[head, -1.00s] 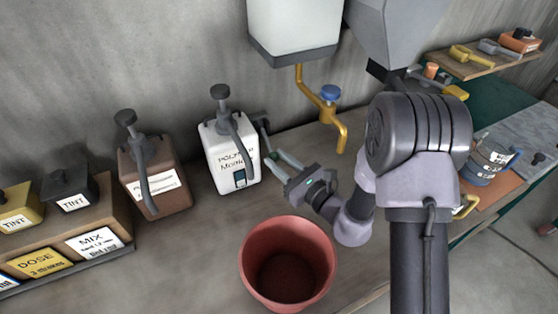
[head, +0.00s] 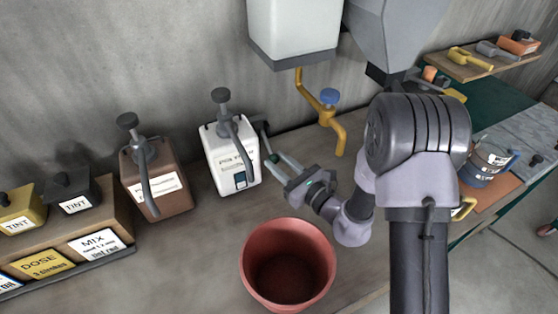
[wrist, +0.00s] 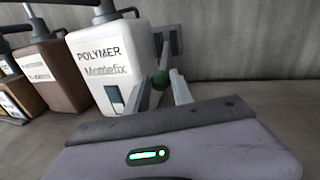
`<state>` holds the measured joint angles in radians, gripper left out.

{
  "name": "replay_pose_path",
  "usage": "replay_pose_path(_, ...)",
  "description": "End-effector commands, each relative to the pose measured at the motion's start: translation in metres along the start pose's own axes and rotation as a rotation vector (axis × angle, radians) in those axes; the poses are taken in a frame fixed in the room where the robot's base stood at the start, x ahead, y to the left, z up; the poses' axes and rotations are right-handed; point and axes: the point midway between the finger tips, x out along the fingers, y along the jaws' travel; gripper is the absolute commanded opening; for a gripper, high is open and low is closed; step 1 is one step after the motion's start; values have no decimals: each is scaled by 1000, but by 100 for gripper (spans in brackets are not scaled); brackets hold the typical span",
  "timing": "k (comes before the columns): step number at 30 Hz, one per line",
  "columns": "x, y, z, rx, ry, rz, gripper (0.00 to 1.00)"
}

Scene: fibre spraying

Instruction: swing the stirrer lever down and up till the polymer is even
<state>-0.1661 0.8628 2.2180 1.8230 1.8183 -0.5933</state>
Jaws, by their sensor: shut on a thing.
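The white polymer jug (head: 222,165), labelled "POLYMER Mottlefix", stands on the bench against the wall, with a grey pump on top. It also shows in the wrist view (wrist: 98,62). A small dark blue-grey window (head: 240,180) is low on its front; I cannot tell how even the polymer is. My gripper (head: 274,160) is shut on this knob, to the right of the jug. In the wrist view the fingers (wrist: 160,88) stand on both sides of the knob.
A red bucket (head: 288,225) stands in front of my gripper. A white tank (head: 293,30) with a yellow pipe and blue-handled tap (head: 329,97) hangs above. A brown jug (head: 172,190) and tint pots (head: 70,190) stand to the left. A shelf with scoops (head: 470,60) is at right.

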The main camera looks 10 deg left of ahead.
Motion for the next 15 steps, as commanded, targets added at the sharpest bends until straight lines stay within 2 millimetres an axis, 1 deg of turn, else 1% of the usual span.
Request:
replay_pose_path(1,-2,0,13,6,26,3,0)
replay_pose_path(6,-5,0,31,37,142,12,0)
replay_pose_path(10,-7,0,40,63,234,18,0)
replay_pose_path(15,-8,0,44,87,325,25,0)
